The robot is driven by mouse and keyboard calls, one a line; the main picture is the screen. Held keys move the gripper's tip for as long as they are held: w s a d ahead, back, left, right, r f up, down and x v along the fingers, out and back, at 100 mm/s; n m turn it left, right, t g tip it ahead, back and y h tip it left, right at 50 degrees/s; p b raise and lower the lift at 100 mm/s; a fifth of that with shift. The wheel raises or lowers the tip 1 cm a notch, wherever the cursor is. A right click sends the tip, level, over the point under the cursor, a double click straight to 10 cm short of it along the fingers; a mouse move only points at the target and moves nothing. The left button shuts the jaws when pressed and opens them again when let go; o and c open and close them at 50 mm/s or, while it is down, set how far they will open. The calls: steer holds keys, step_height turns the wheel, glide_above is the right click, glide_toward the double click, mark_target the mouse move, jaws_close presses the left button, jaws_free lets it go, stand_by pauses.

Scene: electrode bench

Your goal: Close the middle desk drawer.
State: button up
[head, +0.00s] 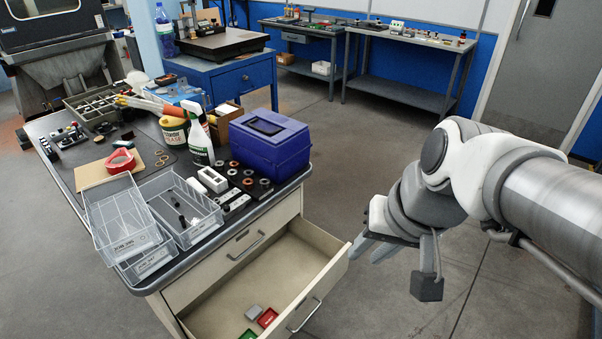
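The desk (50,120) has pale drawers in its near side. The drawer just below the top one (225,300) is pulled far out, and its inside is visible. Its bar handle (305,316) is on the front panel, near the picture's bottom edge. Any drawer beneath it is hidden or out of frame. The top drawer (215,262) looks shut. My gripper (374,248) is just right of the open drawer's front in the head view, apparently in front of it and not touching. Its two fingers point down-left with a gap between them, and nothing shows between them.
The open drawer holds small grey (254,311), red (267,318) and green boxes. On the desk top are a blue-purple case (270,145), a spray bottle (199,140), clear trays (122,215) and small parts. The floor (440,290) around my gripper is clear.

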steer(key=w+a+f+m+y+b, duration=0.1)
steer(key=w+f, duration=0.1)
steer(key=f, duration=0.1)
steer(key=w+a+f+m+g+y+b, duration=0.1)
steer(key=w+a+f+m, duration=0.1)
steer(key=f, duration=0.2)
steer(key=w+a+f+m+g+y+b, duration=0.1)
steer(key=w+f+m+y+b, duration=0.1)
steer(key=f, duration=0.2)
steer(key=shift+w+a+f, duration=0.2)
steer(key=shift+w+f, duration=0.05)
steer(key=shift+w, duration=0.1)
jaws_close()
steer(key=w+f+m+t+y+b, duration=0.1)
steer(key=w+f+m+b, duration=0.1)
steer(key=w+f+m, duration=0.35)
steer(key=w+f+m+y+b, duration=0.2)
steer(key=f, duration=0.6)
steer(key=m+t+h+b, duration=0.2)
steer(key=m+t+b, duration=0.3)
steer(key=m, duration=0.7)
glide_toward(304, 300)
steer(key=shift+g, duration=0.7)
steer(key=b+x, duration=0.4)
steer(key=shift+w+f, duration=0.2)
steer(key=shift+w, duration=0.2)
steer(key=shift+w+a+r, duration=0.1)
steer(key=shift+w+a, duration=0.35)
steer(key=shift+a, duration=0.05)
